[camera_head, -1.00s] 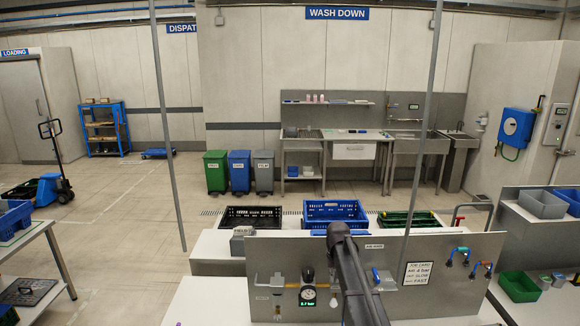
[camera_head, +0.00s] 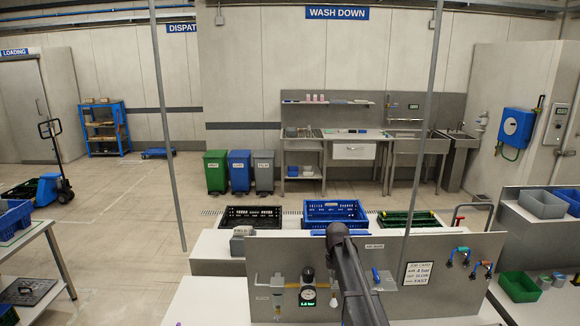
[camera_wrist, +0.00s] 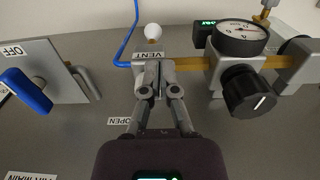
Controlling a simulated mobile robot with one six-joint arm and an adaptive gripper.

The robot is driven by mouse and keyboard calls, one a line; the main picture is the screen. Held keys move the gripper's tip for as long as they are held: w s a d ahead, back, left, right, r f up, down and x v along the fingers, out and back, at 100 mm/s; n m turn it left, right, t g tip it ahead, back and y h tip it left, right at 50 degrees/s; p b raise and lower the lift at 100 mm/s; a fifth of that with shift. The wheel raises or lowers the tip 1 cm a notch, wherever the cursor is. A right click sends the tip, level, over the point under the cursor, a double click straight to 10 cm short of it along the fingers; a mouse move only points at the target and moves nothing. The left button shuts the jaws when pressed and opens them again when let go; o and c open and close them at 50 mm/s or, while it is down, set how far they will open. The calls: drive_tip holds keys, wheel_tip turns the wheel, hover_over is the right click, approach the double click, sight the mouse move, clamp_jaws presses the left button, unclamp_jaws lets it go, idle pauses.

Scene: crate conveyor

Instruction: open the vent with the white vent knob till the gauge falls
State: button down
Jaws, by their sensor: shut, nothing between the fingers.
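The white vent knob (camera_wrist: 153,31) is a small white ball on a grey fitting above the VENT label, at the top of the wrist view. My gripper (camera_wrist: 158,72) is shut and empty, its fingertips just below the knob in the picture, over the edge of the label. I cannot tell whether they touch the fitting. The round gauge (camera_wrist: 240,38) is to the right, with a green display partly cut off. The gauge (camera_head: 308,297) also shows in the head view, with its lit display too small to read surely. My arm hides the fingertips there.
A black knob (camera_wrist: 250,92) sits below the gauge. A blue lever (camera_wrist: 25,90) is at the left, and a thin blue tube (camera_wrist: 129,40) runs beside the vent. The panel (camera_head: 440,255) carries a job card (camera_head: 417,273) and more valves on its right.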

wheel_tip(320, 180, up, 6)
drive_tip(key=p, duration=0.6)
drive_tip(key=shift+d+r+p, duration=0.25)
drive_tip(key=shift+d, duration=0.4)
drive_tip(key=shift+d+r+p, duration=0.2)
drive_tip(key=shift+d+r, duration=0.05)
drive_tip(key=shift+d, duration=0.35)
drive_tip(key=shift+f, duration=0.15)
wheel_tip(320, 180, down, 7)
drive_tip(key=b, duration=0.7)
drive_tip(key=shift+w+a, duration=0.1)
drive_tip(key=shift+w, duration=0.25)
idle(0.7)
drive_tip(key=shift+s+a, duration=0.1)
drive_tip(key=shift+a, duration=0.6)
idle(0.3)
